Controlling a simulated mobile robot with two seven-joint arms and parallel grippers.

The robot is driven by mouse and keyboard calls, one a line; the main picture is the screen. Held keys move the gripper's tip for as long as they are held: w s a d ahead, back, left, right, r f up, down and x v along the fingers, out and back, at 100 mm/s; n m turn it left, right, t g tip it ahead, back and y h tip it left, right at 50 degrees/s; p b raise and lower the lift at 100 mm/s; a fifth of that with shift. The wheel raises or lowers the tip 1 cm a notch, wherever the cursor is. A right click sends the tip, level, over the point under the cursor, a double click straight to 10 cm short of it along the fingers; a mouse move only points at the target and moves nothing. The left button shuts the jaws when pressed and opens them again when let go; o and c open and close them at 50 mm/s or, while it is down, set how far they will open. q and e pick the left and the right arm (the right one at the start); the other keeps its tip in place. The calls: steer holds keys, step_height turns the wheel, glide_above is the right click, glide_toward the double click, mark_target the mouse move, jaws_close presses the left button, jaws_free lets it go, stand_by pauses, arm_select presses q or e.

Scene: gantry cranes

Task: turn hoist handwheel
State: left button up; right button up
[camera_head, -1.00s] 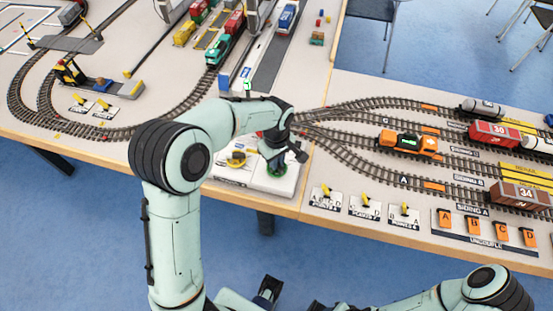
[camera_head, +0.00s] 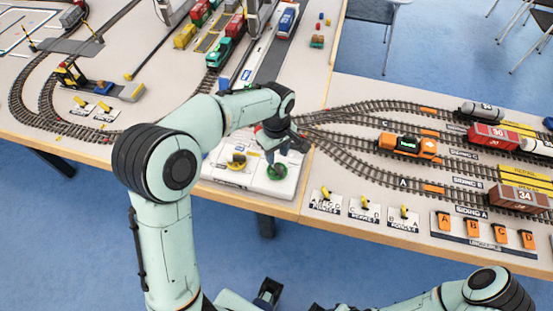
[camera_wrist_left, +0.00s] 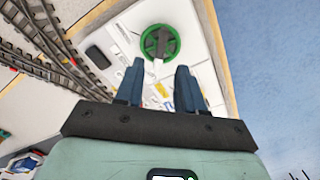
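The hoist handwheel is a green ring with a dark hub (camera_head: 276,171), on a white panel (camera_head: 222,174) at the table's front edge. In the left wrist view the handwheel (camera_wrist_left: 174,43) lies just beyond the fingertips, with a pale bar near its lower rim. My left gripper (camera_head: 276,151) is above the wheel in the head view. In the left wrist view its two blue fingers (camera_wrist_left: 160,66) are apart, with nothing held between them; they appear clear of the wheel. My right arm (camera_head: 480,292) shows at the bottom right; its gripper's state is unclear.
Tracks with an orange locomotive (camera_head: 407,146) and wagons lie to the right. Small yellow switch levers (camera_head: 326,193) stand near the front edge. Blue floor lies in front.

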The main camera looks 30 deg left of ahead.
mark_target(276, 165)
arm_select(q)
step_height(276, 165, up, 8)
steer(key=shift+p, duration=0.45)
